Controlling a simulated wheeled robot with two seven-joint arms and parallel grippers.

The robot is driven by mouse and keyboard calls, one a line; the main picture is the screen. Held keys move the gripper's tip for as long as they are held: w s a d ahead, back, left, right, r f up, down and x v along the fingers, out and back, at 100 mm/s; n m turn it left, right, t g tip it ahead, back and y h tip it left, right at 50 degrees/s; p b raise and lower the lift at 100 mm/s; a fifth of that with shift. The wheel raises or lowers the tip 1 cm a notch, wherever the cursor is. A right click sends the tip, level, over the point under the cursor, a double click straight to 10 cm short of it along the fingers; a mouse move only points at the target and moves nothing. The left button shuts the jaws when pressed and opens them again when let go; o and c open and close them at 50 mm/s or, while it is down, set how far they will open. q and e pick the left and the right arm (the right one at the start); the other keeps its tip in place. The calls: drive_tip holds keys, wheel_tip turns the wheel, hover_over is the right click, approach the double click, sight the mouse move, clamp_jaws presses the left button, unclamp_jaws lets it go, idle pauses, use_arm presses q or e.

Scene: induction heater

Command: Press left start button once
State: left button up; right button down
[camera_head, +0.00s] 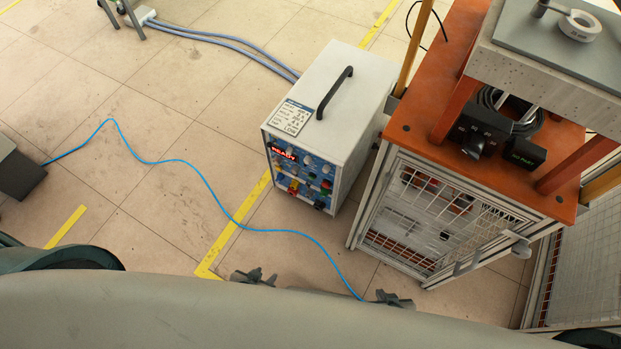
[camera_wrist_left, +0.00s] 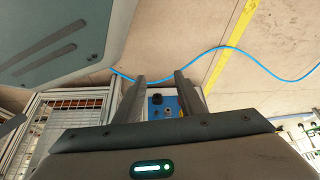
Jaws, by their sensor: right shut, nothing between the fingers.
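A white heater box (camera_head: 330,108) with a black handle stands on the floor at the picture's centre. Which one is the left start button is too small to tell.
An orange-topped frame (camera_head: 418,128) with a mesh door (camera_head: 435,215) stands close to the right of the heater. Black boxes and a coiled cable sit on its top. A blue cable (camera_head: 190,165) crosses the floor. Open floor lies left of the heater.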

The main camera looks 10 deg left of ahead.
use_arm(q)
clamp_jaws()
idle(1.5)
